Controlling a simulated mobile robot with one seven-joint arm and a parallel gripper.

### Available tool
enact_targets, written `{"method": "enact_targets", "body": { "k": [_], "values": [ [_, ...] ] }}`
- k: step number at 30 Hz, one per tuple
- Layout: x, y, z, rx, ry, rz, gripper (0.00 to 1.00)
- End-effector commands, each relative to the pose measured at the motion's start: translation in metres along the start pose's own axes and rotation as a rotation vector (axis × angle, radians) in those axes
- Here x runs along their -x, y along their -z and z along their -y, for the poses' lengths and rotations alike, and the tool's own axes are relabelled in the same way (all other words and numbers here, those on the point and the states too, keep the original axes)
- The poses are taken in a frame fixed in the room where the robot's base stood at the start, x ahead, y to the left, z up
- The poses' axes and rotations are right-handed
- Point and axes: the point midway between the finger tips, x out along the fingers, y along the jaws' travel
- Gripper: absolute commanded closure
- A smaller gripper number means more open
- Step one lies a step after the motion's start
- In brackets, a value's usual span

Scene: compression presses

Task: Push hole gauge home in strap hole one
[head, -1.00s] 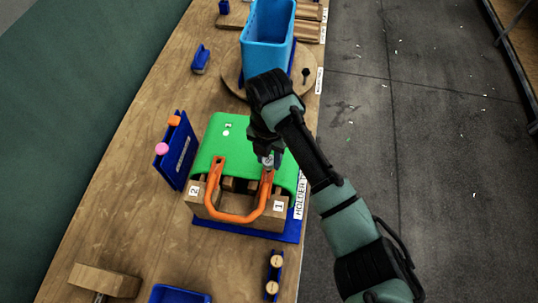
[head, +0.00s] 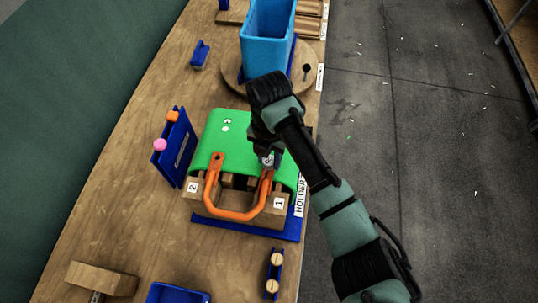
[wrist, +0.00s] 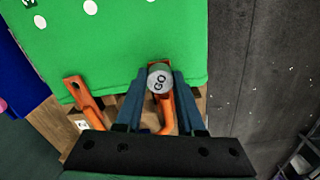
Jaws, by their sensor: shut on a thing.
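My gripper (head: 268,150) points down at the right end of the orange strap (head: 236,214), the end by the label 1. It is shut on the hole gauge (wrist: 159,79), whose round grey top reads GO in the wrist view. The gauge's top also shows just under the fingers in the head view (head: 267,160). The gauge stands over strap hole one; its lower part and the hole are hidden, so I cannot tell how deep it sits. The strap's left end, by the label 2 (head: 193,187), has an open hole.
The strap lies against a green-covered holder (head: 212,145) with wooden blocks on a blue base. A blue rack (head: 178,150) with pink and orange knobs stands left. A blue bin (head: 266,45) stands behind. A small blue rack (head: 273,273) and a tray (head: 178,293) are in front.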

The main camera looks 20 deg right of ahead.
Motion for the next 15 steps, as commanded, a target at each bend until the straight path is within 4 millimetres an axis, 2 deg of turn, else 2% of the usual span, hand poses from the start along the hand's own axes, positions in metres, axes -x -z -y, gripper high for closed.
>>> {"method": "enact_targets", "body": {
  "k": [8, 9, 14, 15],
  "values": [
    [-0.0078, -0.0001, -0.0001, 0.0, 0.0, 0.0, 1.0],
    [-0.0072, -0.0002, -0.0001, 0.0, 0.0, 0.001, 0.59],
    [-0.0069, -0.0001, 0.0, 0.0, 0.0, 0.0, 0.3],
    [-0.0068, -0.0001, 0.0, 0.0, 0.0, 0.0, 0.27]
  ]
}}
